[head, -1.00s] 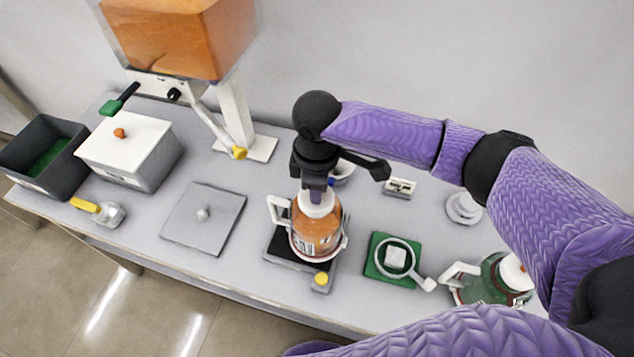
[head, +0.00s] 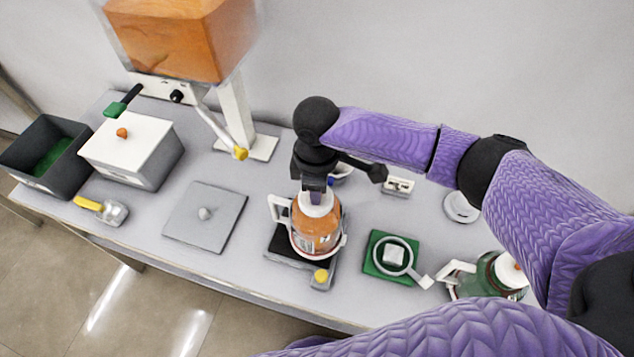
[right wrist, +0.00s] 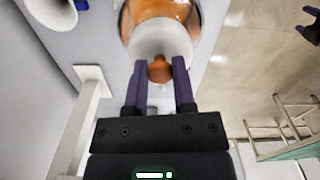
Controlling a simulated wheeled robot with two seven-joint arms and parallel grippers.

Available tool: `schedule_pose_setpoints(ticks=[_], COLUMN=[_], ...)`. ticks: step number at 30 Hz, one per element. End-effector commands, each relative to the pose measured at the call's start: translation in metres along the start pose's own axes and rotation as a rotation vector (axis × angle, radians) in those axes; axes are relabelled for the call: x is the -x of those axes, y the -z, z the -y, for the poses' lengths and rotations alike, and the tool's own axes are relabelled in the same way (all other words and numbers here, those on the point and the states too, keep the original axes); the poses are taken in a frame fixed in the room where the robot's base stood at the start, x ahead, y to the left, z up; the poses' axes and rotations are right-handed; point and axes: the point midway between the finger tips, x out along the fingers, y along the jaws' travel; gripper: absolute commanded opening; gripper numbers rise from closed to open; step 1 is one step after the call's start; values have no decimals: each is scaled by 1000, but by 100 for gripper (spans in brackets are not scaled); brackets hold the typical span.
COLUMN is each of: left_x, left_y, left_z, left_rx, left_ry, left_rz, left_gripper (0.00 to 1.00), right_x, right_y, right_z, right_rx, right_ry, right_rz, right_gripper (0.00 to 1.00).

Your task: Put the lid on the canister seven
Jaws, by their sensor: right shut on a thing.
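A canister (head: 316,236) with orange contents, a white handle and a printed label stands upright on a black-topped scale (head: 283,247). Its number is too small to read. A white lid (head: 318,205) is at the canister's mouth; the right wrist view also shows the lid (right wrist: 160,38) with its orange knob (right wrist: 160,70). My right gripper (head: 317,186) is directly above, pointing down, shut on the knob, with its fingers (right wrist: 158,65) on either side. I cannot tell whether the lid is fully seated. My left gripper is not in view.
A green canister (head: 482,278) stands right, beside a green pad (head: 378,273) with a ring-shaped tool. A grey plate (head: 185,220), white box (head: 128,158), dark bin (head: 70,135) and scoop (head: 115,212) lie left. A dispenser (head: 232,115) stands behind.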

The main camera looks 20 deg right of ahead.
Motion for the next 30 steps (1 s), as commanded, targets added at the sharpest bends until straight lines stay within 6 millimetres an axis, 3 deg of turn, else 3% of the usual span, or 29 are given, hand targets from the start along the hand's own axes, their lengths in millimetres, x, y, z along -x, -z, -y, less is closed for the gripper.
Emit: schedule_pose_setpoints(ticks=[6,7,12,17,21,30], left_x=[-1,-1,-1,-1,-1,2], left_y=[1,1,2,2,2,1], left_z=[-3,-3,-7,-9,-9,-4], left_rx=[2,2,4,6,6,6], left_ry=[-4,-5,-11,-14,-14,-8], left_rz=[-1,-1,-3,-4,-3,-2], left_gripper=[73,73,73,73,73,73], right_x=[0,0,0,0,0,2], right_y=[0,0,0,0,0,0], right_z=[0,0,0,0,0,0], right_rx=[0,0,0,0,0,0], right_ry=[0,0,0,0,0,-1], right_rz=[0,0,1,1,1,1], right_gripper=[0,38,73,73,100,100])
